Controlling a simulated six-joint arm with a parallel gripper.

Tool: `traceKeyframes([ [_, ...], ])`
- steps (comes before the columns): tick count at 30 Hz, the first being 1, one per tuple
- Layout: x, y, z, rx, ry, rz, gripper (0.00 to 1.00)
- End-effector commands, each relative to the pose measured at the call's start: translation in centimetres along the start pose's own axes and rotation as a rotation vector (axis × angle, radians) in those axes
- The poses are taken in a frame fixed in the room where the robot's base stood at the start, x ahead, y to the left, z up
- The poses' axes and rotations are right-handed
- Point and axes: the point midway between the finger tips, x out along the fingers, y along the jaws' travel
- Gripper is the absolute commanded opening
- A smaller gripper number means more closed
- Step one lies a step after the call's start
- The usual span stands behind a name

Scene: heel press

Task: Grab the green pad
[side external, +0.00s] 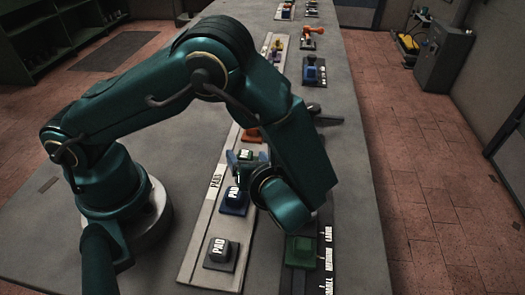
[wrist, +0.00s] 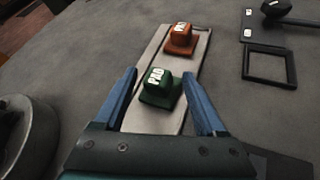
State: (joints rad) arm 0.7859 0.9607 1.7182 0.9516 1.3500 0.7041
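The green pad (wrist: 161,90), a block with a white label on a wider base, sits on a pale tray strip (wrist: 150,120). In the wrist view it appears between the two blue fingers of my gripper (wrist: 160,74), with a visible gap on each side. My gripper is open and empty. In the side view, the green pad (side external: 246,155) shows partly behind my wrist, with my gripper (side external: 247,159) at it. I cannot tell how far the fingers reach down beside the pad.
An orange pad (wrist: 180,38) sits beyond the green one. A blue pad (side external: 234,199) and a grey pad (side external: 219,250) stand nearer on the same strip. Another green block (side external: 300,249) is on a dark board at right. A black square frame (wrist: 247,64) lies right of the strip.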

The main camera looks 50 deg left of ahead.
Motion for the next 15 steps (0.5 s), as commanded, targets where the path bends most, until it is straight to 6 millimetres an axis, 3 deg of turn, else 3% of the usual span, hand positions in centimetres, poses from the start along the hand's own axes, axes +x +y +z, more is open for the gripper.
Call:
traceKeyframes([
  [1, -0.01, 0.0, 0.0, 0.0, 0.0, 0.0, 0.48],
  [5, -0.02, 0.0, 0.0, 0.0, 0.0, 0.0, 0.0],
  [15, -0.03, -0.02, -0.03, 0.0, 0.002, 0.0, 0.0],
])
